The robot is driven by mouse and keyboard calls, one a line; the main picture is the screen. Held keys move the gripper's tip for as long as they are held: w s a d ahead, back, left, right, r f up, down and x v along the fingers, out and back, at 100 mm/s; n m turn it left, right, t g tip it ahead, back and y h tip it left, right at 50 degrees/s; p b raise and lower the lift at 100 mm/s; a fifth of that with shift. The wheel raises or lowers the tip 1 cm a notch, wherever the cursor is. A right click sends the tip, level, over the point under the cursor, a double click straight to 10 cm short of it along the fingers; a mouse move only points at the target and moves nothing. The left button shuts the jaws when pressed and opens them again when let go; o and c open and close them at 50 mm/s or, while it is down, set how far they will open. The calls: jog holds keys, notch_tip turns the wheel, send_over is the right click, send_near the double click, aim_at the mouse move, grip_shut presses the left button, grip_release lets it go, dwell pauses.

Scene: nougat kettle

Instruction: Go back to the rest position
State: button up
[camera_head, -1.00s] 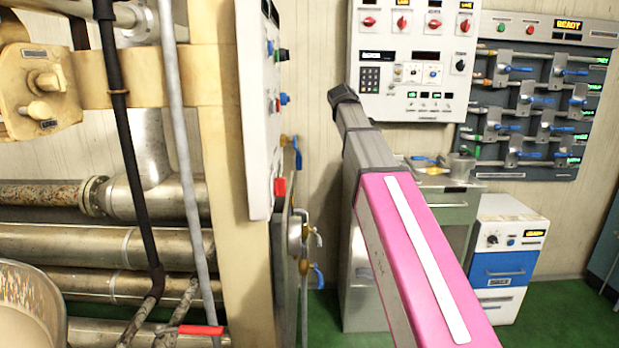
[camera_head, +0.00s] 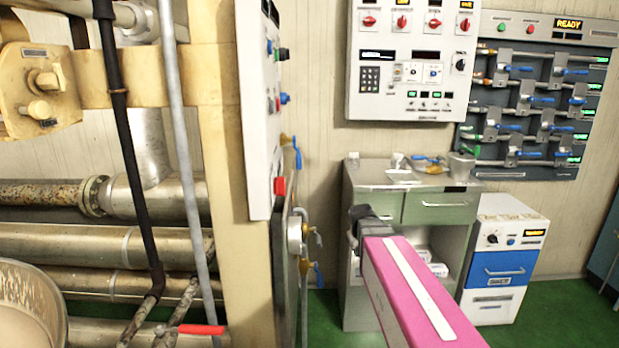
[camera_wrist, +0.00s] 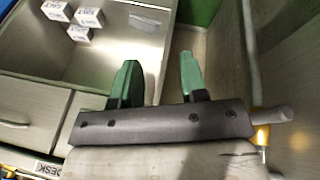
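My pink arm (camera_head: 410,290) reaches in from the bottom of the head view, and its dark far joint is in front of the green-grey desk (camera_head: 440,210). My gripper's fingers do not show in the head view. In the wrist view my gripper (camera_wrist: 160,72) has two green fingers spread apart with nothing between them. Beyond the fingers are the desk's open shelf and the floor strip beside it.
Several small white boxes (camera_wrist: 78,20) are in the desk's shelf. A blue-and-white cabinet (camera_head: 502,265) stands right of the desk. A tan post with a white control panel (camera_head: 257,110) is left of my arm. Control panels hang on the back wall.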

jog(key=s+f+m+g+y, duration=0.1)
jog(key=s+f+m+g, duration=0.2)
jog(key=s+f, duration=0.9)
jog(key=s, duration=0.2)
jog(key=shift+s+y, duration=0.3)
jog(key=shift+s, duration=0.05)
jog(key=shift+w, duration=0.1)
jog(key=shift+c, duration=0.3)
